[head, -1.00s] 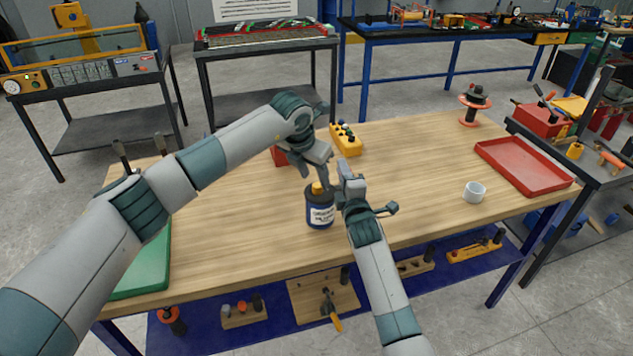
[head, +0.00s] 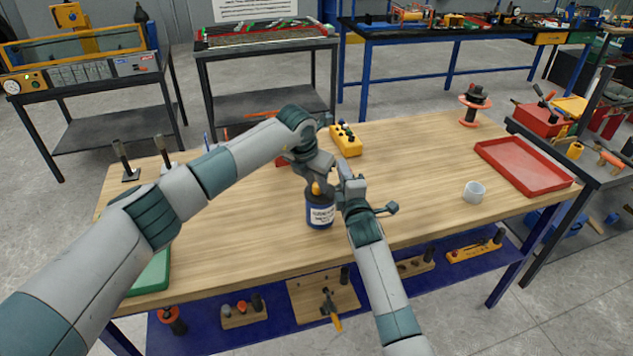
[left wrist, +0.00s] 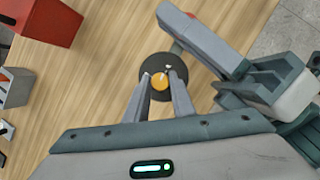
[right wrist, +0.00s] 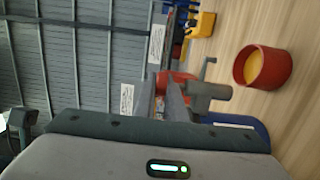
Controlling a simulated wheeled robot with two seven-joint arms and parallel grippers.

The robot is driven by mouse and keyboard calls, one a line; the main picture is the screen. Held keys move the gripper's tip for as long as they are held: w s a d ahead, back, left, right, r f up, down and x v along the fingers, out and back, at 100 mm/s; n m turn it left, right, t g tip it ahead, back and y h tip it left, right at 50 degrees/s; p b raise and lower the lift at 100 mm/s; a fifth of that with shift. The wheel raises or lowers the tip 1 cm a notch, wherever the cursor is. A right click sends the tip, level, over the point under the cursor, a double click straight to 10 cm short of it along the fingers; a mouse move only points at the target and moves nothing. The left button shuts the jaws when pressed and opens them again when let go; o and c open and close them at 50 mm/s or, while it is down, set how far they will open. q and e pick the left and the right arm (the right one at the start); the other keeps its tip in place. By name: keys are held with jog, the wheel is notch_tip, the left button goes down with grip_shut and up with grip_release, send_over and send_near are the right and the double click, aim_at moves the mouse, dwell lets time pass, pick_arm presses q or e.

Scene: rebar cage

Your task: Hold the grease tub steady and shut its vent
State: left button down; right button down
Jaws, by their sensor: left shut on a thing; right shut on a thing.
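The grease tub (head: 320,213) stands upright on the wooden table, dark blue with a white label. An orange knob, its vent (left wrist: 160,82), sits on the dark lid. My left gripper (head: 317,182) comes down from above, and in the left wrist view its two fingers are closed on either side of the vent. My right gripper (head: 345,180) is at the tub's upper right side and shut on it. Its exact contact is hidden in the head view. The right wrist view shows its fingers (right wrist: 162,85) close together, with the grip itself unclear.
A yellow button block (head: 346,140) stands behind the grippers. A red box (left wrist: 45,15) is partly hidden by my left arm in the head view. A white cup (head: 474,192) and red tray (head: 524,165) are right; a green tray (head: 150,275) is left.

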pick_arm(q)
jog(key=shift+n, duration=0.3)
jog(key=n+y, duration=0.1)
jog(key=n, duration=0.3)
jog(key=shift+d+t+y, duration=0.2)
jog(key=shift+t+y, duration=0.1)
jog(key=shift+y, duration=0.1)
jog(key=n+y, duration=0.1)
jog(key=n, duration=0.3)
jog(key=shift+d+r+n+y, duration=0.1)
jog(key=shift+n+y, duration=0.3)
jog(key=n+y, duration=0.1)
jog(key=n, duration=0.1)
jog(key=n+g, duration=0.1)
jog(key=n, duration=0.2)
jog(key=shift+w+d+n+g+y, duration=0.1)
jog(key=shift+w+n+g+y, duration=0.05)
jog(key=shift+n+g+y, duration=0.2)
jog(key=shift+d+f+n+g+y, duration=0.1)
jog(key=shift+f+n+g+y, duration=0.1)
jog(key=shift+n, duration=0.4)
jog(key=shift+f+n+g+y, duration=0.1)
jog(key=shift+n+g+y, duration=0.05)
jog(key=shift+n, duration=0.4)
jog(key=shift+r+n, duration=0.1)
jog(key=shift+n, duration=0.2)
